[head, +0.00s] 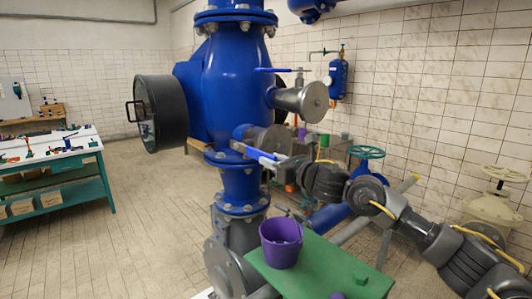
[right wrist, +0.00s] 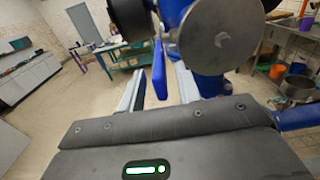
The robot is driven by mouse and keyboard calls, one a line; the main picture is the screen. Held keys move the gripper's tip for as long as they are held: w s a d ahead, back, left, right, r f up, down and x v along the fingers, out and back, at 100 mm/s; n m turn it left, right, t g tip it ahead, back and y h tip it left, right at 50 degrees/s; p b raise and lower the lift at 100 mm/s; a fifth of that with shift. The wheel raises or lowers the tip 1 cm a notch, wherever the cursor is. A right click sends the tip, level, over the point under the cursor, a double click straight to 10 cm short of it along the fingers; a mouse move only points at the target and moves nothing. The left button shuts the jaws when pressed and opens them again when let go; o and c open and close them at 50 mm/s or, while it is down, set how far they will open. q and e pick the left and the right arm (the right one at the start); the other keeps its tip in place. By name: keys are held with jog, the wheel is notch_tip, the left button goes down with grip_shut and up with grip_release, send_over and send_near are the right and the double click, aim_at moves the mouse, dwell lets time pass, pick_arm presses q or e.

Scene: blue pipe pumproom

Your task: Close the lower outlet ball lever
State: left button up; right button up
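The lower outlet (head: 262,138) is a short grey stub with a flange on the big blue pipe body; its round grey end shows large in the right wrist view (right wrist: 215,37). Its blue ball lever (right wrist: 159,70) stands between the two fingers of my right gripper (right wrist: 158,90), with gaps visible on both sides. The lever (head: 262,153) is partly hidden by the gripper (head: 258,155) in the head view. The right gripper is open around the lever and does not appear clamped on it. My left gripper is not in view.
An upper outlet (head: 300,101) with its own blue lever (head: 270,70) is above. A purple bucket (head: 281,243) stands on a green bench (head: 325,266) below. A green handwheel valve (head: 367,154) is to the right. Open tiled floor lies at left, beside a workbench (head: 50,150).

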jog(key=shift+p+x, duration=0.45)
jog(key=shift+x, duration=1.25)
grip_shut()
